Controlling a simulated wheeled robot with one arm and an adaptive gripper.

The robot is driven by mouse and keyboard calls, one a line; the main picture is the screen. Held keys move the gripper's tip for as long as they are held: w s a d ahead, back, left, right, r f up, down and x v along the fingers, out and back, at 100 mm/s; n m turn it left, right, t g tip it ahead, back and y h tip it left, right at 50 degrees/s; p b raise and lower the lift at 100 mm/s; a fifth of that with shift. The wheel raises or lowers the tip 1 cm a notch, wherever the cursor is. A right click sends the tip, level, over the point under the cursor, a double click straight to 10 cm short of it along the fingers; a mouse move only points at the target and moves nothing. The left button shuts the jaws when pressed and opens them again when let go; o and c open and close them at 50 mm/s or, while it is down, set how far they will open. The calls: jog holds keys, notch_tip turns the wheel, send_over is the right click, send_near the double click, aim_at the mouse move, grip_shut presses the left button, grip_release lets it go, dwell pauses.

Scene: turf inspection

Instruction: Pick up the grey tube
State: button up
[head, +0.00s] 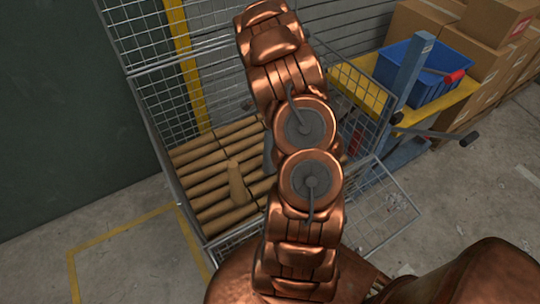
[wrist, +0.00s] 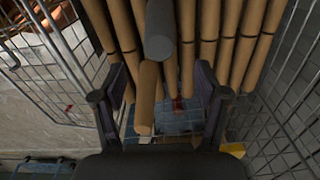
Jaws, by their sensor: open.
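The grey tube (wrist: 160,32) is in the upper middle of the wrist view, its round end facing me. It lies on top of a layer of brown cardboard tubes. My gripper (wrist: 160,72) is open, one finger to the left and one to the right of the tube's line. The grey tube's end lies between those lines, a little beyond the fingertips, and nothing is held. In the head view my arm hides the gripper and most of that part of the cage. A small grey-blue piece shows beside my arm there; I cannot tell what it is.
Brown tubes (head: 207,193) fill a wire mesh cage (head: 154,118). One loose brown tube (wrist: 146,98) lies below the grey one, between my fingers. Mesh walls stand on both sides. A blue bin (head: 412,83) and cardboard boxes (head: 425,22) stand at the right.

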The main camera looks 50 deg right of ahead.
notch_tip(320, 180, down, 7)
jog(key=p, duration=0.1)
jog(key=shift+a, duration=0.4)
jog(key=shift+w+r, duration=0.1)
grip_shut()
dwell(0.5)
jog(key=shift+r, duration=0.2)
